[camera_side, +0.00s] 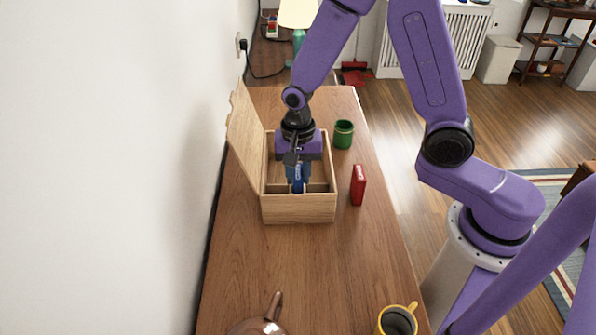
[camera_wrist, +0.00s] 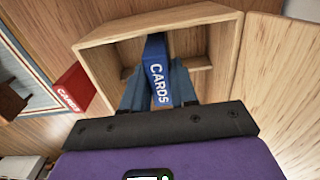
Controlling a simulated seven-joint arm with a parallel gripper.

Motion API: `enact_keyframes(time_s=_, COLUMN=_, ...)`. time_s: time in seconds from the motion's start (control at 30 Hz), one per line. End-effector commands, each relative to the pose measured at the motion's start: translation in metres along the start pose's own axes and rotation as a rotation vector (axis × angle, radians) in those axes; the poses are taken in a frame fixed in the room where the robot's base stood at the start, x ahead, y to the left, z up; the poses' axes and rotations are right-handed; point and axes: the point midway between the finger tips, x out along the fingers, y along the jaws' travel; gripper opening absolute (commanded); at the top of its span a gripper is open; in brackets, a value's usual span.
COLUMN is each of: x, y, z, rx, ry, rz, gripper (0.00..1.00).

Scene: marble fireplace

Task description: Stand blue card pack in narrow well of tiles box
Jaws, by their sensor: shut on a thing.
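The blue card pack (camera_wrist: 158,75), marked CARDS, is held upright between the two fingers of my gripper (camera_wrist: 158,90) in the wrist view. The pack (camera_side: 298,181) also shows in the side view, inside the opening of the wooden tiles box (camera_side: 298,211). My gripper (camera_side: 298,172) is shut on the pack and points down into the box from above. A divider (camera_side: 318,187) crosses the box near its front wall. The pack's lower end is hidden, so I cannot tell whether it touches the floor or which compartment it is in.
The box lid (camera_side: 246,137) stands open on the left, near the wall. A red card pack (camera_side: 358,185) stands right of the box. A green cup (camera_side: 343,134) is behind it. A yellow mug (camera_side: 397,320) and a copper-coloured pot (camera_side: 262,324) are at the front. The table between is clear.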

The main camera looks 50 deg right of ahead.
Motion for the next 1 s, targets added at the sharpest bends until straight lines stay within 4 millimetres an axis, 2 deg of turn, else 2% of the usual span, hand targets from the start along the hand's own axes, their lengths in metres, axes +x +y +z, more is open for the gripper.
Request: enact_keyframes(time_s=1.0, x=0.013, y=0.0, z=0.0, rx=0.0, ry=0.0, rz=0.0, gripper=0.0)
